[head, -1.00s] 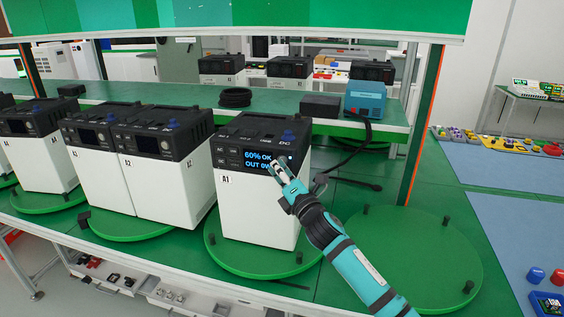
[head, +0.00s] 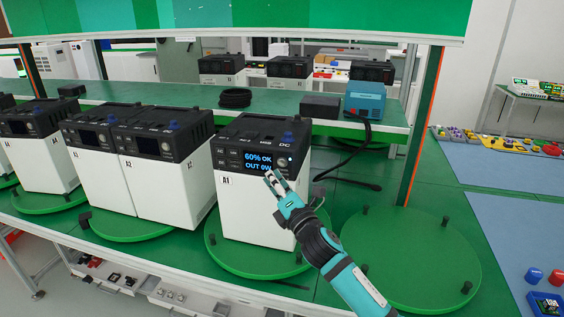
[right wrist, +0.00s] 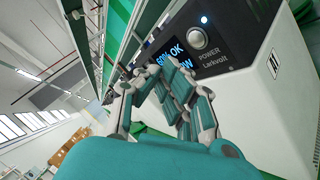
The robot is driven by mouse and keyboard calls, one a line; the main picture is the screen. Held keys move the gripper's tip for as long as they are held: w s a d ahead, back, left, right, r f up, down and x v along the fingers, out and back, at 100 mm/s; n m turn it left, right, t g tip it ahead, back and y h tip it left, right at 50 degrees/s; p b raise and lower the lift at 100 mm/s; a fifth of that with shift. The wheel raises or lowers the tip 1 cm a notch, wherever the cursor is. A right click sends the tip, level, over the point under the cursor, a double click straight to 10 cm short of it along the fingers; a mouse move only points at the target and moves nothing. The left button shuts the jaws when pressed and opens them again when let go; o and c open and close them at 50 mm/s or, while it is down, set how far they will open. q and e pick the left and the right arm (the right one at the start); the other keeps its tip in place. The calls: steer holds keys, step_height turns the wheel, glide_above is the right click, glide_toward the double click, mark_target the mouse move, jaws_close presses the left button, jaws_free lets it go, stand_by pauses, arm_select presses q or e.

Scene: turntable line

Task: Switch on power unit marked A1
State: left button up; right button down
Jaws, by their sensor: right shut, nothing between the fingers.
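The power unit marked A1 (head: 245,200) is a white box with a black top, standing on a green turntable (head: 262,268). Its screen (head: 257,161) is lit and reads 60% OK and OUT 0W. In the right wrist view its round silver power button (right wrist: 197,38), labelled POWER, shows with a small lit blue light (right wrist: 204,20) beside it. My right gripper (head: 272,175) is shut and empty, in front of the unit's front face just below the screen. It also shows in the right wrist view (right wrist: 150,82), below and left of the button, apart from it. My left gripper is not in view.
Several similar units with dark screens, such as one marked A2 (head: 165,185), stand to the left. An empty green turntable (head: 415,262) is at the right. A blue device (head: 365,99) with a black cable sits on the shelf behind.

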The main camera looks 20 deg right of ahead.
steer(key=shift+s+a, duration=0.55)
steer(key=shift+s, duration=0.3)
steer(key=shift+f, duration=0.1)
